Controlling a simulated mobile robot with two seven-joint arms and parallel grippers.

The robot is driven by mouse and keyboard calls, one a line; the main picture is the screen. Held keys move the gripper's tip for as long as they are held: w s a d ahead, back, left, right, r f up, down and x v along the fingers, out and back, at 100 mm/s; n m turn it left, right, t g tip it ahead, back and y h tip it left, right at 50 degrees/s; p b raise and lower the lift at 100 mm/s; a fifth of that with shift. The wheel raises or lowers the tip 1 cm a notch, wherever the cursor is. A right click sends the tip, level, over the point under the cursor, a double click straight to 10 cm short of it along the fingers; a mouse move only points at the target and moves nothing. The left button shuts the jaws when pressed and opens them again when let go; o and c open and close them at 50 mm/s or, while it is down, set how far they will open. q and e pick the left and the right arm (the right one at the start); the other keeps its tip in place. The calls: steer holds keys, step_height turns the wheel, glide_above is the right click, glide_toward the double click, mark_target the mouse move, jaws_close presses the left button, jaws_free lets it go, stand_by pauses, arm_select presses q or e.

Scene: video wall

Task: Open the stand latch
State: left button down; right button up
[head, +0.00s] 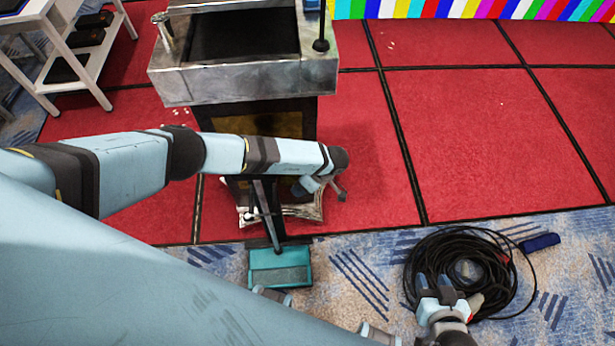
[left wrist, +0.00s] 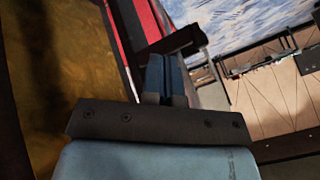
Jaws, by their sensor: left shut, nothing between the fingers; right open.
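The stand (head: 245,82) has a worn metal top with a black recess, and a dark body with a brownish-gold panel (head: 265,124). In the left wrist view the panel (left wrist: 45,85) fills the left side. A dark bar (left wrist: 178,42), possibly the latch, sticks out beyond my left fingertips; I cannot tell if they touch it. My left gripper (head: 307,185) is at the stand's lower right side, its fingers (left wrist: 165,75) shut and empty. My left arm covers the middle of the stand. My right gripper (head: 445,291) is open over the cable coil, well away from the stand.
A coiled black cable (head: 412,262) lies on the blue patterned carpet at right, with a blue object (head: 540,242) beside it. A teal box-like piece (head: 279,266) is in front of the stand. A white shelf (head: 68,68) stands at upper left. Red floor panels (head: 480,140) at right are clear.

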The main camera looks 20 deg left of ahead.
arm_select(q)
steer(key=shift+s+a+f+p, duration=0.35)
steer(key=shift+s+a, duration=0.05)
steer(key=shift+s, duration=0.35)
steer(key=shift+s+a+f+p, duration=0.35)
steer(key=shift+s+a, duration=0.1)
steer(key=shift+s, duration=0.3)
steer(key=shift+s+a+f+p, duration=0.35)
steer(key=shift+s+a, duration=0.05)
steer(key=shift+s, duration=0.35)
steer(key=shift+s, duration=0.1)
